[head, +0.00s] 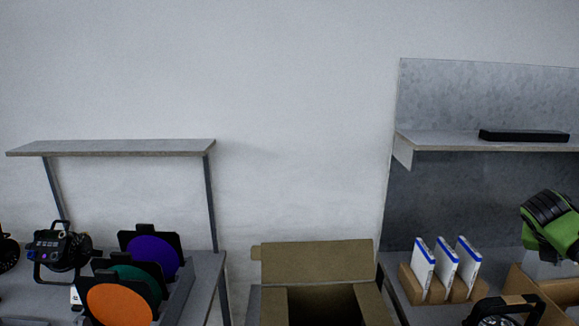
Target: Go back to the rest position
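Neither my left nor my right gripper shows in the head view. The par cans are black lamps. One par can (62,247) with a bracket and a rear panel stands on the left table. Another black round body (7,252) is cut off by the left edge. A black lamp-like body (503,311) with a bracket shows at the bottom right, partly cut off. Black-framed colour filters in orange (120,304), green (138,276) and purple (155,250) stand in a row in a grey holder on the left table.
An open cardboard box (317,263) stands at bottom centre. White-and-blue packets (446,262) stand in a cardboard holder on the right. A green and black object (549,225) is at the right edge. Shelves (112,149) hang left and right (440,142); the right one bears a black bar (523,136).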

